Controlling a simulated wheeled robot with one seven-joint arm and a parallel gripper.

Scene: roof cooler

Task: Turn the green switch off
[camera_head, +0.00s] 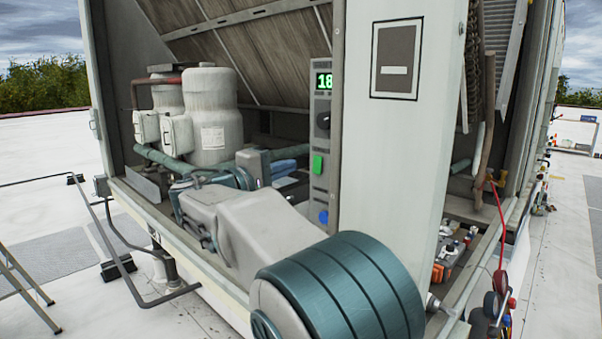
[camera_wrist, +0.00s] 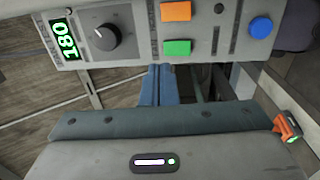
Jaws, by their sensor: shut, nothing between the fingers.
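The green switch (camera_head: 317,164) is a bright square on a narrow grey control panel (camera_head: 318,195). It also shows in the wrist view (camera_wrist: 177,47), beside an orange square (camera_wrist: 176,11). Whether it is lit or pressed I cannot tell. In the wrist view the fingertips (camera_wrist: 156,67) end close to the panel edge near the green switch; contact is unclear. In the head view the orange square is hidden, apparently by the white post.
The panel also has a green digital display (camera_wrist: 64,41), a black knob (camera_wrist: 107,37) and a blue button (camera_wrist: 260,27). A white post (camera_head: 390,150) stands right of the panel. Pale tanks (camera_head: 215,115) and teal pipes stand at left inside the cabinet.

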